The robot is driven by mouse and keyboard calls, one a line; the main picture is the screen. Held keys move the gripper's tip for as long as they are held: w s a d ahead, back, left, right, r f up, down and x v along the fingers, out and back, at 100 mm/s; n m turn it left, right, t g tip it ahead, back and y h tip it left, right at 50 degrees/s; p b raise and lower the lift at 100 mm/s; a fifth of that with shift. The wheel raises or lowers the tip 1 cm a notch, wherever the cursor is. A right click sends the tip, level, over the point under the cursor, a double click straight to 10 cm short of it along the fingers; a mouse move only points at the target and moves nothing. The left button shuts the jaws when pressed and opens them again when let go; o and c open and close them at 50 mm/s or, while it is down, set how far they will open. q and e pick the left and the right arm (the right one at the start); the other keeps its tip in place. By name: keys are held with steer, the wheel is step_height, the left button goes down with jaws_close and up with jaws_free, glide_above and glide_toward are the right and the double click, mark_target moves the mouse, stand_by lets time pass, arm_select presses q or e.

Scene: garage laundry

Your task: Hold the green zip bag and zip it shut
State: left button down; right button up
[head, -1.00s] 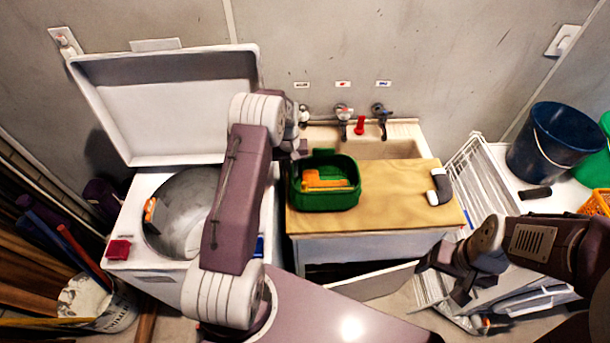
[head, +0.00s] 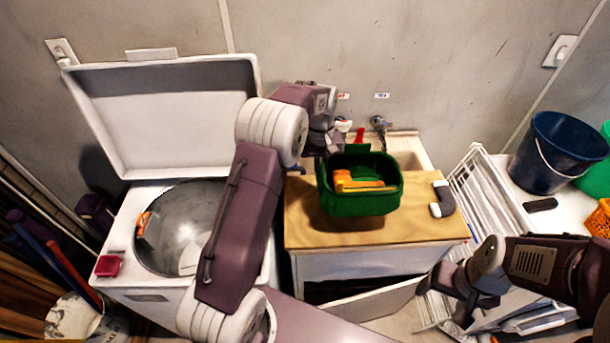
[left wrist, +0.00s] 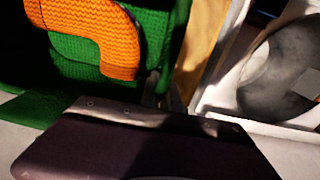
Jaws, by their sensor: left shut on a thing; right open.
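The green zip bag (head: 358,204) is an open-topped green pouch, held above the wooden board, its shadow on the board below. An orange object (head: 358,184) lies inside its open top; the orange also shows in the left wrist view (left wrist: 108,38) against green knit-like fabric (left wrist: 85,60). My left gripper (head: 324,146) is shut on the bag at its back left rim; the exact grip is partly hidden. My right gripper (head: 456,297) is open and empty, low at the right, apart from the bag. I cannot make out a zip slider.
The wooden board (head: 300,228) covers the front of the sink cabinet. A grey and white object (head: 442,198) lies at its right. A top-opening washer (head: 150,262) stands open at left. A drying rack (head: 487,205) and blue bucket (head: 556,152) are at right.

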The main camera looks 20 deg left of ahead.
arm_select(q)
steer(key=shift+w+d+r, duration=0.1)
steer(key=shift+d+r, duration=0.5)
steer(key=shift+d, duration=0.3)
steer(key=shift+a, duration=0.1)
steer(key=s+a+p, duration=0.1)
steer(key=a+p, duration=0.1)
steer(key=a, duration=0.9)
steer(key=shift+a+p, duration=0.25)
steer(key=shift+p, duration=0.1)
steer(key=shift+f, duration=0.15)
steer(key=shift+f+b, duration=3)
steer(key=shift+f, duration=2.35)
